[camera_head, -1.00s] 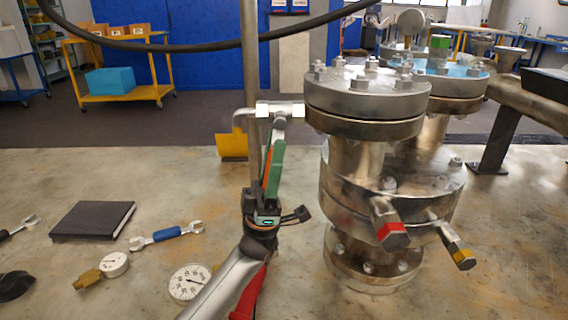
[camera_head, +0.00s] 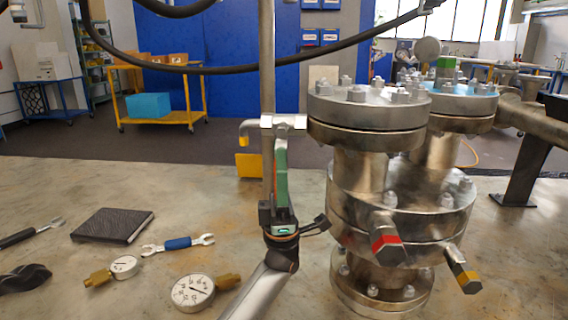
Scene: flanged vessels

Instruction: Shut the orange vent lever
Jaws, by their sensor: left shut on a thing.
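The vent fitting (camera_head: 283,122) is a small metal valve body on the left side of the near flanged vessel (camera_head: 367,112), with a short bent spout (camera_head: 244,133) at its left end. My left gripper (camera_head: 281,158) reaches up from below to just under this fitting. Its green finger hides nearly all of the orange vent lever, and the jaws are shut on that lever, which hangs down from the fitting. How far the lever is turned is hard to tell. My right gripper is not in view.
A thin upright pole (camera_head: 267,70) stands just behind my left gripper. A yellow plate (camera_head: 249,166) is near its foot. Red-banded (camera_head: 386,241) and yellow-banded (camera_head: 465,276) stubs jut from the vessel. Gauges (camera_head: 193,292), a wrench (camera_head: 178,244) and a black notebook (camera_head: 112,226) lie left.

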